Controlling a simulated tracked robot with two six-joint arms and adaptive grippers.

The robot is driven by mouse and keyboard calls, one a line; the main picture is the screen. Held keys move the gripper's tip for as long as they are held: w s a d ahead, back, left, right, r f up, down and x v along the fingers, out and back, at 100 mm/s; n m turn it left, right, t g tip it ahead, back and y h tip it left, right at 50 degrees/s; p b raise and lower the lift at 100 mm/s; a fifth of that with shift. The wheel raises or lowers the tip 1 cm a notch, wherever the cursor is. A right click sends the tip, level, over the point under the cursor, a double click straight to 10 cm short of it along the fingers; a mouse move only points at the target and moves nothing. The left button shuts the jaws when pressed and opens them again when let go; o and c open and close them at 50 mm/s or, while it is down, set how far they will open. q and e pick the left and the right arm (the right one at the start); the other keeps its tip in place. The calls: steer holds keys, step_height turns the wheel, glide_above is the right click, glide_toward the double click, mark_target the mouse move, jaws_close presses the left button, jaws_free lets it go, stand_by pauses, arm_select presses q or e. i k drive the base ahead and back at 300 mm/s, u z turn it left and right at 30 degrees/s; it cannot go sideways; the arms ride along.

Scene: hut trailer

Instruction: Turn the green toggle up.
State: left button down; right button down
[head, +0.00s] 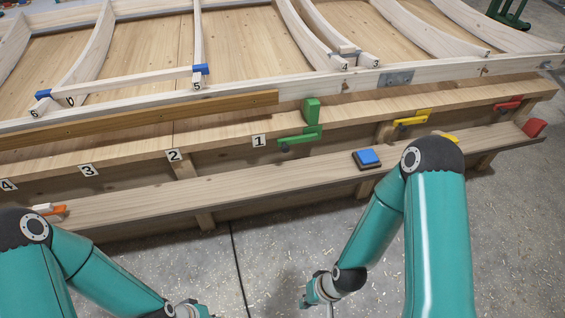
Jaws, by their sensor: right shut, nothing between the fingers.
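The green toggle (304,134) sits on the front face of the long wooden bench, just right of the number 1 label. Its lever lies roughly level and points left, with a dark tip at its left end. A green block (311,110) stands upright just above it. My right gripper (318,301) is shut and empty, low over the floor near the bottom edge, well below and apart from the toggle. My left gripper (190,309) is at the bottom edge, far from the toggle; its fingers are cut off by the frame.
A yellow toggle (411,120) and a red toggle (508,104) are on the same face to the right. A blue block on a dark base (367,158) sits on the lower ledge (290,177). A cable (238,262) lies on the floor. The space before the green toggle is clear.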

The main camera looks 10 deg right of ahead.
mark_target(284, 142)
steer(key=z, duration=0.1)
steer(key=i, duration=0.95)
steer(key=u, duration=0.05)
